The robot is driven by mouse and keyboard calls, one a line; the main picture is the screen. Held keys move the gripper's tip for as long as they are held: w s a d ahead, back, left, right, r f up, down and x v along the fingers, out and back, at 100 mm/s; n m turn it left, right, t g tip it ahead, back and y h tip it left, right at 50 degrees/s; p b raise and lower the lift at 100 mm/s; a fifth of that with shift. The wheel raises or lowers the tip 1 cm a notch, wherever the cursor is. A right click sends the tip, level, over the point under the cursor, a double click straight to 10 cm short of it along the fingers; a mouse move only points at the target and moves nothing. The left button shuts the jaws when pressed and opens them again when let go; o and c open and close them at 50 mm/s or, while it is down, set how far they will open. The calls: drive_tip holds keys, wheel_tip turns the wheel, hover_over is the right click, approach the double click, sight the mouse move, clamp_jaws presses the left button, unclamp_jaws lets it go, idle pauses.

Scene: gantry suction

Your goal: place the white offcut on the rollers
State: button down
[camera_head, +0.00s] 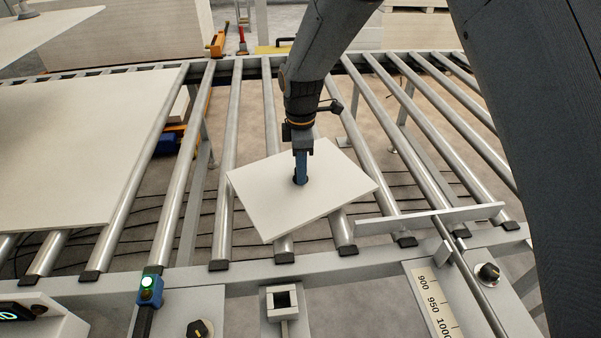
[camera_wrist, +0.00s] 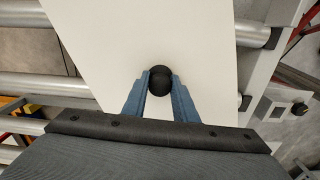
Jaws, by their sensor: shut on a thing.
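The white offcut (camera_head: 338,182) is a flat square board with a black knob (camera_wrist: 160,80) on its top face. My gripper (camera_head: 300,177) is shut on that knob from above, one blue finger on each side; the wrist view shows the gripper (camera_wrist: 160,86) and the offcut (camera_wrist: 205,45) too. The offcut is over the metal rollers (camera_head: 228,200), turned at an angle to them. It hides parts of the rollers beneath it. I cannot tell whether its underside touches them.
A large white panel (camera_head: 70,140) lies on the rollers at the left. A flat grey bar (camera_head: 430,219) lies across the rollers to the right of the offcut. A scale (camera_head: 437,304), a black knob (camera_head: 488,273) and a blue sensor (camera_head: 150,290) sit along the near rail.

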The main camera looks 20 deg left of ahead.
drive_tip(key=shift+f, duration=0.95)
drive_tip(key=shift+f, duration=0.15)
drive_tip(key=c, duration=1.4)
unclamp_jaws()
drive_tip(key=shift+c, duration=0.2)
wheel_tip(320, 180, up, 12)
drive_tip(key=b, duration=0.3)
